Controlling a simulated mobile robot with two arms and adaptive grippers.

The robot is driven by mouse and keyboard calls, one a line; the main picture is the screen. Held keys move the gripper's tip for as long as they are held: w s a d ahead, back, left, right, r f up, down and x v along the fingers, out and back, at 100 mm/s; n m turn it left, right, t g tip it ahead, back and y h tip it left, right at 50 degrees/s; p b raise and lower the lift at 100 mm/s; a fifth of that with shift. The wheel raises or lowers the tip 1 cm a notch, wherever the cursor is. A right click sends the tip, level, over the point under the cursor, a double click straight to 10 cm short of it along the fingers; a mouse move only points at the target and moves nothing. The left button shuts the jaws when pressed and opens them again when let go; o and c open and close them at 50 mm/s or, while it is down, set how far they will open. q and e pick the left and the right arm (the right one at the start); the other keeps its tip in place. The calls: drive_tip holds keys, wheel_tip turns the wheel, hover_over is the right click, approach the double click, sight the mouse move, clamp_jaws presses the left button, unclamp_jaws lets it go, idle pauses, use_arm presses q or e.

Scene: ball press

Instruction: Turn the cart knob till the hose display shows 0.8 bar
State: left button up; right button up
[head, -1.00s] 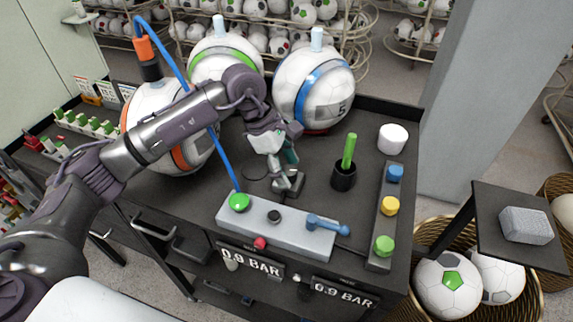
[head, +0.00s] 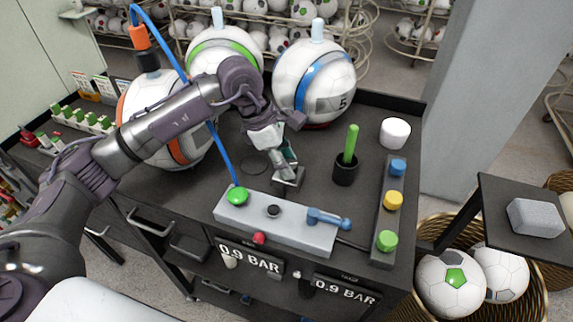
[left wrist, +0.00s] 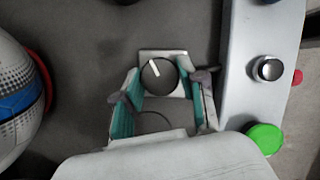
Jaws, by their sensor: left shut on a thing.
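The cart knob (left wrist: 158,76) is a dark round dial with a white pointer line on a small grey block, seen in the left wrist view. In the head view my left gripper (head: 289,174) reaches down over this block, behind the grey control panel. Its teal-padded fingers (left wrist: 164,98) are shut on the knob, one on each side. The left display (head: 250,258) on the cart front reads 0.9 BAR, and the right display (head: 345,290) also reads 0.9 BAR. Their small labels are too blurred to read surely. My right gripper is not in view.
The control panel (head: 290,231) carries a green button, a black knob, a red button and a blue lever. Balls with orange, green and blue bands stand behind the arm. A blue hose (head: 170,52) runs to the orange-banded ball. A black cup (head: 345,171) stands right.

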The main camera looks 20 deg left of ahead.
use_arm(q)
drive_tip(key=n+t+b, duration=0.1)
drive_tip(key=n+b, duration=0.1)
drive_tip(key=shift+f+n, duration=0.1)
drive_tip(key=shift+n, duration=0.2)
drive_tip(key=shift+n+t+b, duration=0.3)
drive_tip(key=shift+n+b, duration=0.3)
drive_tip(key=o, duration=1.1)
drive_tip(key=shift+s, duration=0.1)
drive_tip(key=shift+o, duration=0.2)
drive_tip(key=shift+r, duration=0.2)
drive_tip(key=v, duration=1.2)
drive_tip(key=shift+d, duration=0.2)
